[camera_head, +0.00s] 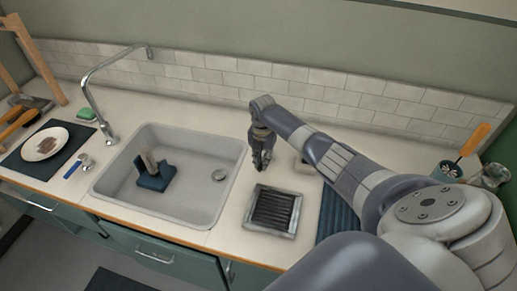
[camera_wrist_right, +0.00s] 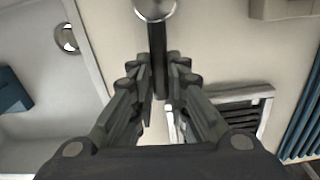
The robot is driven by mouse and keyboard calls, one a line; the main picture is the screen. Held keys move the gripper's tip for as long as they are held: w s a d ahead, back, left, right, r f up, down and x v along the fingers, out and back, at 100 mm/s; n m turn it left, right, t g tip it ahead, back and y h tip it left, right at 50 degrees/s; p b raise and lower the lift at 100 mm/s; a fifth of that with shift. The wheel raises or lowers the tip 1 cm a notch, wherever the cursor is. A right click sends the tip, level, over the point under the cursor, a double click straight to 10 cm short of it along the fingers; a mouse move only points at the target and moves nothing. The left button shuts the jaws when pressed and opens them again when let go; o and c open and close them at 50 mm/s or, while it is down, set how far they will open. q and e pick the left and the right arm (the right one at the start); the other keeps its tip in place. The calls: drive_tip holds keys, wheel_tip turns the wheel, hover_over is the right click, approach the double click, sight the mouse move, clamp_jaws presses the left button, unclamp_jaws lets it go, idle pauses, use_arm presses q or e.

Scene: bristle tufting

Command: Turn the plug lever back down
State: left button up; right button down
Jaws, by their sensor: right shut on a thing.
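The plug lever shows in the right wrist view as a dark bar (camera_wrist_right: 157,62) with a round silver base (camera_wrist_right: 155,9) at its far end. My right gripper (camera_wrist_right: 158,84) is shut on the bar, with a finger on either side of it. In the head view, my right gripper (camera_head: 261,163) points down at the counter just right of the sink and hides the lever. The sink plug (camera_head: 219,175) is a round metal disc on the sink floor, and it also shows in the wrist view (camera_wrist_right: 66,39). My left gripper is out of view.
The sink (camera_head: 205,215) holds a dark blue block-like thing (camera_head: 155,178). A framed dark grille (camera_head: 272,210) lies close in front of my right gripper. A blue ribbed mat (camera_head: 335,212) lies to the right. A faucet (camera_head: 95,98) and a plate (camera_head: 45,144) are at the left.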

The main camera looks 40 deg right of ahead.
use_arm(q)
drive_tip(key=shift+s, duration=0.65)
use_arm(e)
drive_tip(key=shift+s+d+r+n, duration=0.1)
drive_tip(key=shift+s+d+n, duration=0.1)
drive_tip(key=shift+n, duration=0.3)
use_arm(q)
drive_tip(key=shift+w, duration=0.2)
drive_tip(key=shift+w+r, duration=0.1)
use_arm(e)
drive_tip(key=c, duration=1.6)
unclamp_jaws()
drive_tip(key=shift+s, duration=0.1)
drive_tip(key=shift+o, duration=0.2)
drive_tip(key=shift+r, duration=0.1)
wheel_tip(320, 180, up, 12)
